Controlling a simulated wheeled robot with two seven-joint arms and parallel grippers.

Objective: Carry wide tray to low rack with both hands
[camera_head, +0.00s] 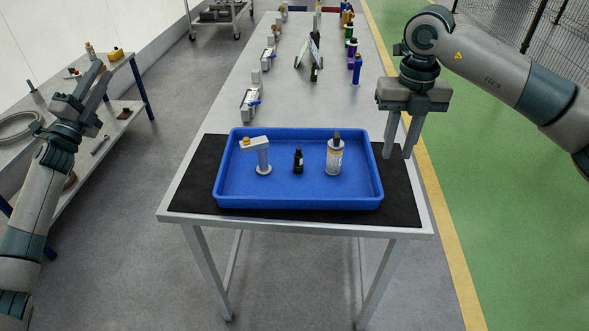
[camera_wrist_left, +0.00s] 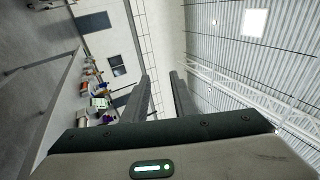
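The wide blue tray (camera_head: 300,202) lies flat on a black mat (camera_head: 402,200) at the near end of the long table. In it stand a grey tool with a yellow top (camera_head: 262,157), a small dark bottle (camera_head: 298,161) and a grey-white bottle with a dark cap (camera_head: 334,157). My right gripper (camera_head: 399,154) points down just beyond the tray's right rim, fingers parted with nothing visible between them. My left gripper (camera_head: 98,78) is up at the left, away from the tray. In the left wrist view its fingers (camera_wrist_left: 162,95) are apart and empty.
The long table (camera_head: 310,90) holds several tools and bottles further back. A side bench (camera_head: 105,125) with a lower shelf stands at the left, close to my left arm. A wheeled trolley (camera_head: 218,20) is at the back left. Grey floor is open between bench and table.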

